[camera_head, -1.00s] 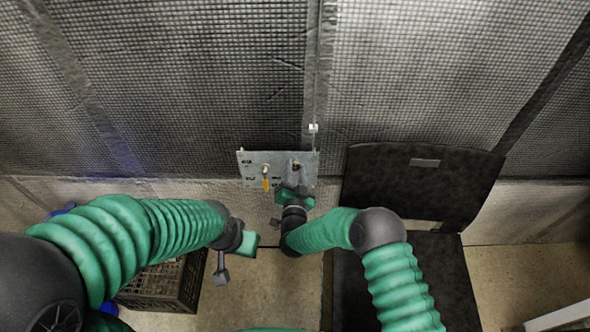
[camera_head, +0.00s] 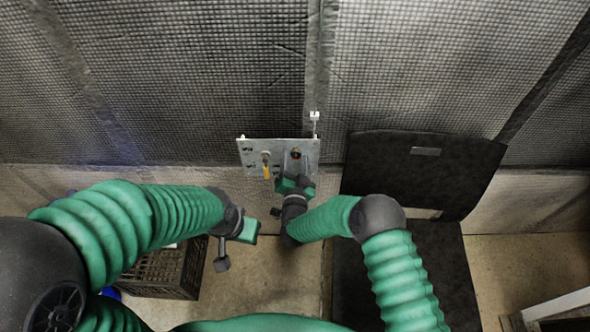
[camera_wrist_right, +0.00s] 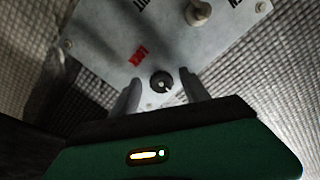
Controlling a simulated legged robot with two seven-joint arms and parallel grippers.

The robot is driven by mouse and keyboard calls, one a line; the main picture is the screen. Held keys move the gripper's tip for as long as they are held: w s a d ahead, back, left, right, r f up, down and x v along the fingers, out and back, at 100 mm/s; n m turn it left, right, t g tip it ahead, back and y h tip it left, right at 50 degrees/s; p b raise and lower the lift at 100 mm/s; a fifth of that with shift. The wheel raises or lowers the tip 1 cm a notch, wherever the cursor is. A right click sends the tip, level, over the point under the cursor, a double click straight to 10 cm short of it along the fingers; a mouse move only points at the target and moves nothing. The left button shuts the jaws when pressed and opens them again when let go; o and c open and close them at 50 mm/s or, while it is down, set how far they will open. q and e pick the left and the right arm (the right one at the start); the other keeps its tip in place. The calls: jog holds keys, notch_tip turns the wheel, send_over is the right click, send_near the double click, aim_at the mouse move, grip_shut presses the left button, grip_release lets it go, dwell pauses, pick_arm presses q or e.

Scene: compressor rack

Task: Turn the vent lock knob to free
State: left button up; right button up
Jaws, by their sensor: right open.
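A grey metal panel (camera_head: 250,150) stands upright at the wall in the middle of the head view. In the right wrist view, the panel (camera_wrist_right: 105,50) carries a small round black knob (camera_wrist_right: 161,82) with a pale mark, beside a red label. My right gripper (camera_head: 295,172) is at the panel's lower right part. Its two open fingers also show in the right wrist view (camera_wrist_right: 160,88), one each side of the knob. I cannot tell whether they reach around it or touch it. My left gripper (camera_head: 247,230) hangs away from the panel at lower left; its jaws are unclear.
A yellow-handled lever (camera_head: 266,170) sits left of my right gripper on the panel. A black crate (camera_head: 155,280) stands on the floor at lower left. A black chair-like object (camera_head: 425,170) stands close on the right. The floor between is bare.

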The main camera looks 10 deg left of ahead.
jog(key=s+d+p, duration=0.1)
jog(key=s+d, duration=0.2)
jog(key=s, duration=1.3)
jog(key=shift+p, duration=0.4)
jog(key=shift+d, duration=0.1)
